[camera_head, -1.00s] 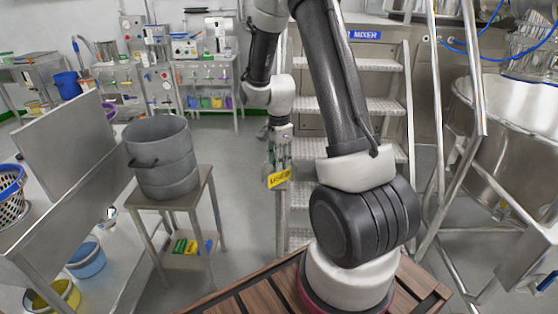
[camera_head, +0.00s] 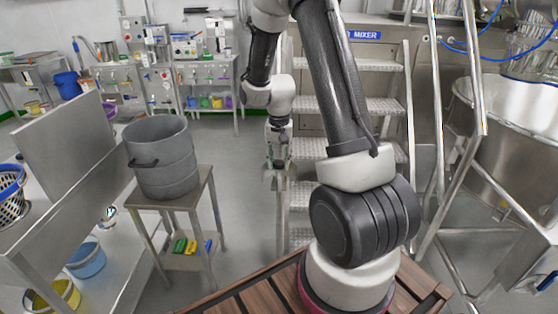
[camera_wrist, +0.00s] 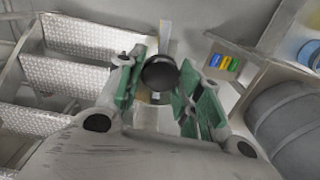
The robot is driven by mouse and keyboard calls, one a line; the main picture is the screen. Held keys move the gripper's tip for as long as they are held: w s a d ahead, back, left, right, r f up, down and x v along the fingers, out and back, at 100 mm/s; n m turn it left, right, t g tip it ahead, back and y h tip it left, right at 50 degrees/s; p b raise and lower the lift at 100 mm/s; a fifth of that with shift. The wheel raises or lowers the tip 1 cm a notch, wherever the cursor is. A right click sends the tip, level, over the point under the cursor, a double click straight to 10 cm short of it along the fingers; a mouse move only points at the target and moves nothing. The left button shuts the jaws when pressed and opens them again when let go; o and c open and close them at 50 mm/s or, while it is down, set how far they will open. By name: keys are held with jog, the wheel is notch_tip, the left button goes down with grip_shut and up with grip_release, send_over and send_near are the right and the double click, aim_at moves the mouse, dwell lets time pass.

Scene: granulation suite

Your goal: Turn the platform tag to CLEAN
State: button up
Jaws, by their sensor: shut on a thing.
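My gripper (camera_head: 278,165) is at the steel platform's front left post, below the arm's wrist. In the wrist view its green-padded fingers (camera_wrist: 158,82) stand on either side of a round dark post cap. A small yellowish sliver (camera_wrist: 152,98), which looks like the tag seen nearly edge-on, shows between the fingers just below the cap. The gripper is shut on the tag. Neither view shows a readable tag face, so I cannot tell which word faces out.
The platform steps (camera_head: 378,105) rise behind and right of the gripper, with metal rails at the right. A grey drum (camera_head: 165,165) stands on a small steel table at the left. Open floor lies between the table and the platform.

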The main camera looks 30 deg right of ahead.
jog(key=n, duration=0.4)
jog(key=shift+w+n, duration=0.1)
jog(key=shift+n, duration=0.2)
jog(key=n, duration=0.3)
jog(key=shift+n, duration=0.4)
jog(key=n, duration=0.4)
jog(key=shift+n, duration=2.2)
jog(key=o, duration=1)
jog(key=shift+o, duration=0.2)
jog(key=shift+r, duration=0.15)
notch_tip(320, 180, up, 12)
